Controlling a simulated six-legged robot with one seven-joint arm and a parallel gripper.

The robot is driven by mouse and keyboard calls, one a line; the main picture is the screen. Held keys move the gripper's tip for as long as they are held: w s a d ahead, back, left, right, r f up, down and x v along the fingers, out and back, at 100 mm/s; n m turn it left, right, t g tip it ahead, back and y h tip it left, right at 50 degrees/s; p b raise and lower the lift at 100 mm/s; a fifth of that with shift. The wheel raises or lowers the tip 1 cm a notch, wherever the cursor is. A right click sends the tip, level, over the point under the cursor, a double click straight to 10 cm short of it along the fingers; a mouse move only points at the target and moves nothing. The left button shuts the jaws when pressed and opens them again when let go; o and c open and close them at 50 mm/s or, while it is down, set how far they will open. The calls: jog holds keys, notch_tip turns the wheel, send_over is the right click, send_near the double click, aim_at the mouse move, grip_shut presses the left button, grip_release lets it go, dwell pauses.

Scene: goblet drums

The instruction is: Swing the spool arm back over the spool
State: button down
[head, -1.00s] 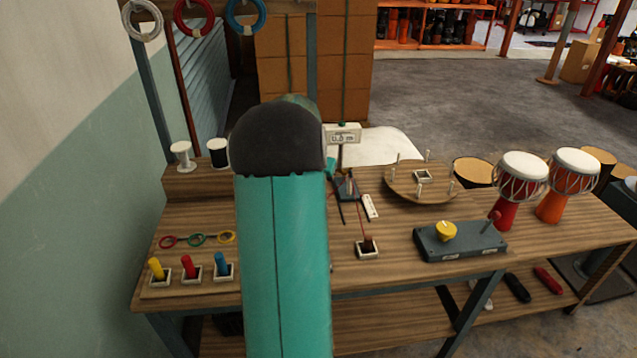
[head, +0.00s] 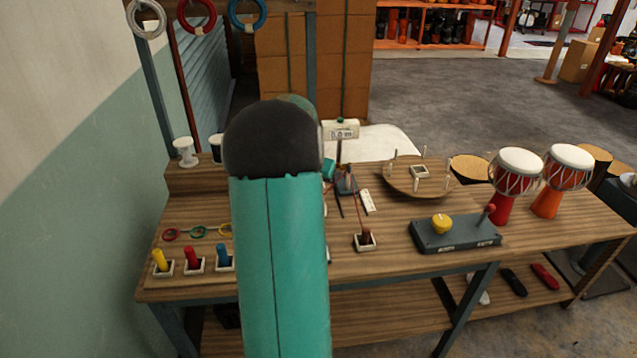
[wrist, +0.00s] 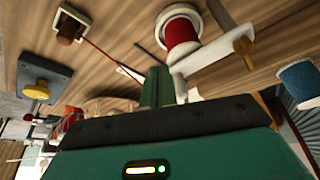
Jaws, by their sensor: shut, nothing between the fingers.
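In the wrist view the red spool (wrist: 183,34) sits on a white round base on the wooden bench. The pale spool arm (wrist: 207,58) runs beside the spool, from a brown post at its right to a pale upright end piece near my fingers. It appears to lie off to the side of the spool's top. My gripper (wrist: 157,86) shows as shut green fingers, just left of that end piece; I cannot tell whether they touch it. In the head view my own arm hides the red spool and spool arm; a small teal part of my gripper (head: 329,168) shows past it.
A red thread runs to a brown block in a white holder (head: 365,241). A grey box with a yellow knob (head: 441,224) stands right of it. A round pegged board (head: 420,180) and a small display (head: 341,130) stand behind.

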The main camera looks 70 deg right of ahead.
jog(key=s+v, duration=0.1)
jog(key=v, duration=0.9)
jog(key=w+a+r+n+t, duration=0.1)
jog(key=w+a+r+n, duration=0.3)
jog(key=a, duration=0.6)
jog(key=w+a+n+t+y, duration=0.1)
jog(key=w+a+n+t, duration=0.1)
jog(key=w+a, duration=0.65)
jog(key=w+a+r+n+t, duration=0.1)
jog(key=w+a+r+n, duration=0.15)
jog(key=a, duration=0.85)
jog(key=s+a+n+y, duration=0.1)
jog(key=s+a+n, duration=0.1)
jog(key=a, duration=0.7)
jog(key=s+a+f+n+t+y, duration=0.1)
jog(key=a+n, duration=0.3)
jog(key=a, duration=0.5)
jog(key=s+a+f+n+y, duration=0.1)
jog(key=s+a+n, duration=0.2)
jog(key=a, duration=0.6)
jog(key=shift+f+n+t, duration=0.2)
jog(key=shift+n+t, duration=0.2)
jog(key=shift+n, duration=0.05)
jog(key=shift+s+d, duration=0.1)
jog(key=shift+d, duration=0.15)
